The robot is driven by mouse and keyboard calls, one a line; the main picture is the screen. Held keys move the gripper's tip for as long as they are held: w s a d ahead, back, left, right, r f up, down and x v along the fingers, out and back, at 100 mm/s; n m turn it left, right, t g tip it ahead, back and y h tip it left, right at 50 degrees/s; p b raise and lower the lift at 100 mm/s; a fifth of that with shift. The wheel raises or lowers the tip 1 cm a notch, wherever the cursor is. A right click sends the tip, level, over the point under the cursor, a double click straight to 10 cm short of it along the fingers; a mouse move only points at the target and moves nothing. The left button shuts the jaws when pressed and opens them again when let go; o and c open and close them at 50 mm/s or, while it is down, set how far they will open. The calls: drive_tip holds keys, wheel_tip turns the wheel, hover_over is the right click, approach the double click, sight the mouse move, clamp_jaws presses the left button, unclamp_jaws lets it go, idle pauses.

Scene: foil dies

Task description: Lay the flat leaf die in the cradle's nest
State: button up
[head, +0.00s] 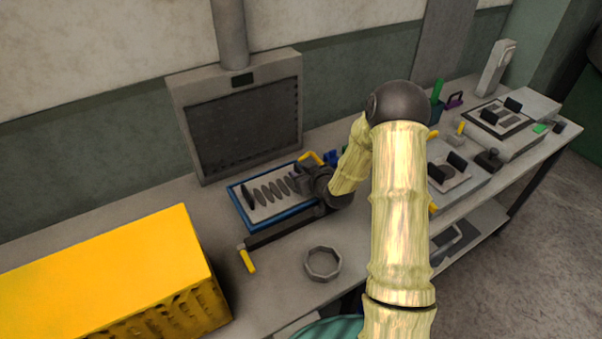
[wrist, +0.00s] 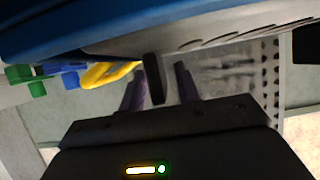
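Several dark dies (head: 268,190) stand in a row in a blue-edged tray (head: 240,213) on the bench in the head view. I cannot tell which is the flat leaf die. My gripper (wrist: 162,85) is at the tray's right end. In the wrist view its two fingers are apart, with a dark slab-like piece (wrist: 152,78) between them. A gap shows between this piece and the right finger, so it does not look clamped. Two fixtures with black blocks, a nearer one (head: 450,178) and a farther one (head: 501,119), stand on the right; I cannot tell which is the cradle.
A large yellow box (head: 110,275) fills the left front. A grey ring (head: 322,263) and a yellow-ended bar (head: 247,260) lie in front of the tray. A grey panel (head: 245,115) stands behind it. A yellow handle (wrist: 108,74) is near my fingers.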

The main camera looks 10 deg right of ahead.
drive_tip(key=shift+r, duration=0.1)
drive_tip(key=b+v, duration=0.1)
drive_tip(key=v, duration=1.1)
idle(0.5)
drive_tip(key=shift+s+g, duration=0.25)
drive_tip(key=shift+g, duration=0.15)
drive_tip(key=s+a+r+m+g+h, duration=0.1)
drive_tip(key=s+g, duration=0.3)
drive_tip(key=s, duration=0.5)
drive_tip(key=s+a+r+m+g+h, duration=0.2)
drive_tip(key=s+r+g+h, duration=0.1)
drive_tip(key=s, duration=0.7)
drive_tip(key=shift+a+r+m+g, duration=0.2)
drive_tip(key=shift+r+m+g, duration=0.15)
drive_tip(key=shift+g, duration=0.55)
